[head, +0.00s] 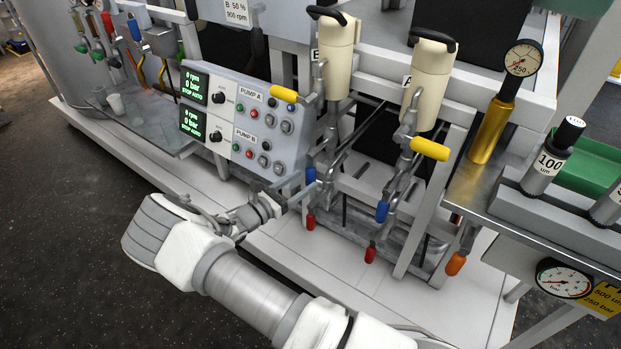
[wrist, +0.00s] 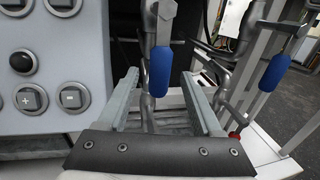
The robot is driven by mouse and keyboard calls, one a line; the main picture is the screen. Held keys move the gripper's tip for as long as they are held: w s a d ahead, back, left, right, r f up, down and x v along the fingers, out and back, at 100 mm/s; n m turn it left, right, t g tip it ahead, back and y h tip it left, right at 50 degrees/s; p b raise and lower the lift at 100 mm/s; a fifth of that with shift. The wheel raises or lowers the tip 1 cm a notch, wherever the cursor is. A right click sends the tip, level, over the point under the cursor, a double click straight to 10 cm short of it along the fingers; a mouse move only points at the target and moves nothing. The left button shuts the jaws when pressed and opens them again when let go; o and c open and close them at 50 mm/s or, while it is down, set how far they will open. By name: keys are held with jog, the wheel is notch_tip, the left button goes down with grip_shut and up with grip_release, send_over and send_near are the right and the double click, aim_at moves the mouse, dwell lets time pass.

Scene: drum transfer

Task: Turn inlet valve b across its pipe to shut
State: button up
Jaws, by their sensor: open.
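On the left pump line, marked B, a blue valve handle (head: 311,175) hangs straight down along its upright pipe. I take it as inlet valve b, though no valve label is readable. In the wrist view this blue handle (wrist: 160,72) appears between the tips of my open gripper (wrist: 160,82). I cannot tell whether either finger touches it. In the head view my gripper (head: 295,193) reaches in from the left, close to the handle. The fingers are partly hard to make out there.
A red handle (head: 310,222) hangs just below, and a yellow one (head: 283,94) sticks out above. The pump control panel (head: 240,118) stands close on the left. Line A has another blue handle (head: 382,212) and a red one (head: 370,255) to the right.

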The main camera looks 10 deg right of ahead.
aim_at(307, 179)
jog(key=shift+x, duration=2)
grip_shut()
